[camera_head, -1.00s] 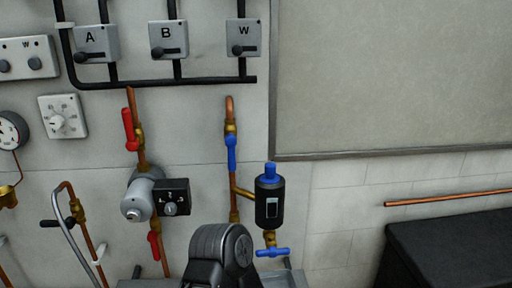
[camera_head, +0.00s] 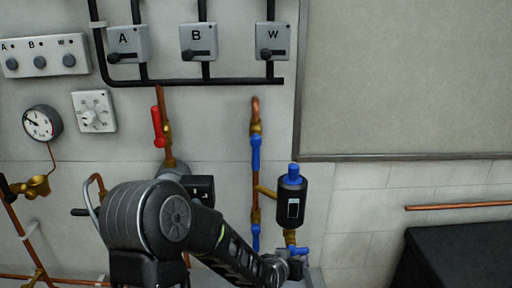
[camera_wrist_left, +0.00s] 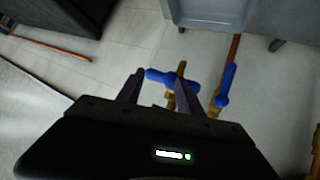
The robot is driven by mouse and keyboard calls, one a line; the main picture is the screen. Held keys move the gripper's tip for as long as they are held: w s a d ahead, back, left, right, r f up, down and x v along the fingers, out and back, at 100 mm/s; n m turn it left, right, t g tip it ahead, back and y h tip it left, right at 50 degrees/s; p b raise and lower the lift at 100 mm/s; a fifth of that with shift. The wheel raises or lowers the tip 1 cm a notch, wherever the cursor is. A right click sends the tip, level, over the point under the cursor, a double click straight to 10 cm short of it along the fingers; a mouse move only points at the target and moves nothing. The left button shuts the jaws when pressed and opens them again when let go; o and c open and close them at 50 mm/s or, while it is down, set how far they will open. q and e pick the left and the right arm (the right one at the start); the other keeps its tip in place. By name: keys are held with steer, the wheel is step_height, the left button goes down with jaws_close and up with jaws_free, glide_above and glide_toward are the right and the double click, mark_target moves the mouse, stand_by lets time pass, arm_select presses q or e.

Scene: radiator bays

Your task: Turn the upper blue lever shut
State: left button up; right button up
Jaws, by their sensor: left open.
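The upper blue lever (camera_head: 256,155) is on the vertical copper pipe below its brass valve in the head view. It hangs straight down, along the pipe. My left gripper (camera_head: 287,268) is low at the bottom of the head view, well below that lever and to its right. In the left wrist view the left gripper (camera_wrist_left: 163,90) has its two fingers apart, with a blue T-handle (camera_wrist_left: 160,76) and brass fitting showing between and beyond them. Whether they touch cannot be told. A blue lever (camera_wrist_left: 226,85) shows right of the fingers there. My right gripper is not in view.
A lower blue lever (camera_head: 256,237) is on the same pipe. A black filter with blue cap (camera_head: 290,205) branches off right. A red lever (camera_head: 158,127) is on the left pipe. A black box (camera_head: 460,255) stands at lower right.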

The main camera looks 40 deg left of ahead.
arm_select(q)
steer(key=w+a+r+t+y, duration=0.1)
steer(key=a+r+t+y, duration=0.1)
steer(key=a+r, duration=0.45)
steer(key=w+a+r+t+y, duration=0.1)
steer(key=a+r+y, duration=0.15)
steer(key=r, duration=0.65)
steer(key=n+t+y, duration=0.1)
steer(key=t+y, duration=0.1)
glide_toward(255, 153)
steer(key=x, duration=0.3)
steer(key=shift+w+a+p, duration=0.1)
steer(key=shift+w+p, duration=0.1)
steer(key=shift+p, duration=0.15)
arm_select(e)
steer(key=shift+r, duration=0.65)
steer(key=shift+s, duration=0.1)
arm_select(q)
steer(key=p+x, duration=0.2)
steer(key=x, duration=0.6)
steer(key=shift+s, duration=0.1)
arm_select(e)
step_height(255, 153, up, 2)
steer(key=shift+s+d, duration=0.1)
arm_select(q)
jaws_close()
